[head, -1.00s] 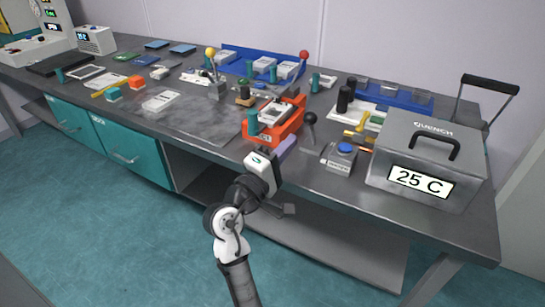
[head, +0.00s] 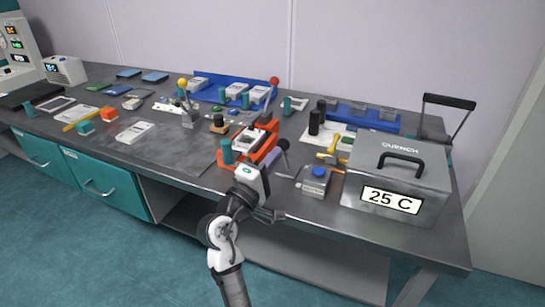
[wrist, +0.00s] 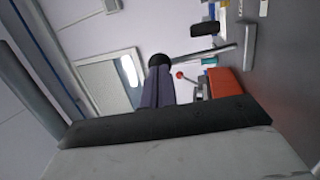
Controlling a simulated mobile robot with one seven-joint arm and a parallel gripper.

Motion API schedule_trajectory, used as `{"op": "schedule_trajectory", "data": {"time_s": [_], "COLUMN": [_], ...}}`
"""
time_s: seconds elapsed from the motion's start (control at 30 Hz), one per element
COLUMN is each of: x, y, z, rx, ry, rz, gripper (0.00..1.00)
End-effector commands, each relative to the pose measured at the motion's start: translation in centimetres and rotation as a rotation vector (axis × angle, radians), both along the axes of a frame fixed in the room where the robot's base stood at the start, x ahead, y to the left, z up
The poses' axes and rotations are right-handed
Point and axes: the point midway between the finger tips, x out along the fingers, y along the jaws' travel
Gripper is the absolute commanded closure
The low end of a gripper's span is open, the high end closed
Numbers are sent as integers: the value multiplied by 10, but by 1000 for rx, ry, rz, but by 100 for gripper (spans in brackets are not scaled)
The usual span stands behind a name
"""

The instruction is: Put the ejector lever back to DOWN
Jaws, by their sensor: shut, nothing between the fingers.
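A lever with a black ball knob (head: 283,144) stands up beside the orange-red fixture (head: 262,155), on its right. I cannot read a label that names it as the ejector lever. In the wrist view its knob (wrist: 160,59) is just beyond my fingertips, and its metal shaft (wrist: 205,50) runs to a base on the bench. My gripper (head: 273,158) is shut and empty, with lilac fingers close to the knob. In the wrist view the shut fingers (wrist: 156,88) overlap the knob's edge; I cannot tell whether they touch it.
A small box with a blue button (head: 316,182) and the grey quench box (head: 397,180) stand to the right. Levers with a red knob (head: 274,80) and a yellow knob (head: 182,83) stand farther back.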

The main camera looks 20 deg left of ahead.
Motion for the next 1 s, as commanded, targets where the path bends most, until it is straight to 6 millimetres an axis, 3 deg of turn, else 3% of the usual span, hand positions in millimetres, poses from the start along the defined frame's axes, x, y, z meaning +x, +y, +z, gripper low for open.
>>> {"op": "schedule_trajectory", "data": {"time_s": [0.03,0.4,1.0], "x": [2,29,92], "y": [0,-2,-4], "z": [8,27,38], "rx": [1,2,4], "ry": [14,99,97], "rz": [-1,-3,-2], "gripper": [100,100,100]}}
